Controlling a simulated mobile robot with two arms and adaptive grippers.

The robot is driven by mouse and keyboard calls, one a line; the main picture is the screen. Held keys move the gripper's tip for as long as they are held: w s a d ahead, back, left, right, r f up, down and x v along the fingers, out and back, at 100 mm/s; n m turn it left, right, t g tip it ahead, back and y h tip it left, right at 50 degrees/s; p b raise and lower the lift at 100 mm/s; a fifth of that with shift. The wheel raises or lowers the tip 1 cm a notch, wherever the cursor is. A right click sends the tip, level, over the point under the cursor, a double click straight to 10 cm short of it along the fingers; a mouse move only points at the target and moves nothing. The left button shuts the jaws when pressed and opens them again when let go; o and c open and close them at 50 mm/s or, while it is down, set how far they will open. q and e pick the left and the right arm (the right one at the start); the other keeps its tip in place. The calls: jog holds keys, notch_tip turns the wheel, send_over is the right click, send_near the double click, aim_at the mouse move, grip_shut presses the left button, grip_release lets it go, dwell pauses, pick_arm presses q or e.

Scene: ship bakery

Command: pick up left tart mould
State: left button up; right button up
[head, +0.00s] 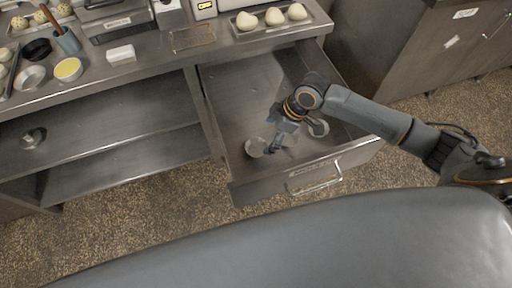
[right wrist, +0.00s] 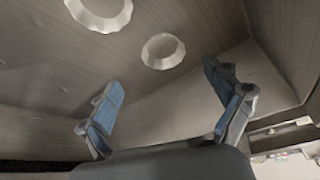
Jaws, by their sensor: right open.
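The left tart mould (head: 255,147), a small pale fluted cup, lies in the open drawer (head: 235,92) near its front left. A second mould (head: 291,140) is partly hidden behind my right gripper, and a third mould (head: 319,128) lies further right. My right gripper (head: 274,146) is inside the drawer, just right of the left mould, with its fingers apart and nothing between them. The right wrist view shows the open fingers (right wrist: 161,80) and two moulds beyond them, one ahead (right wrist: 163,50) and one cut by the top edge (right wrist: 100,14). My left gripper is out of view.
The drawer's front panel and handle (head: 315,184) stand out over the floor. The counter above holds a tray of white dough balls (head: 272,18), a white block (head: 121,54) and a yellow-filled bowl (head: 68,69). A small metal item (head: 34,136) sits on the shelf at left.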

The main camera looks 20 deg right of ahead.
aim_at(254, 149)
jog(key=shift+x, duration=1.05)
jog(key=shift+a+x, duration=0.15)
jog(key=shift+x, duration=1.2)
jog(key=shift+a+x, duration=0.15)
jog(key=shift+x, duration=1.2)
jog(key=shift+s+r, duration=0.1)
jog(key=shift+c, duration=0.4)
jog(key=c, duration=0.8)
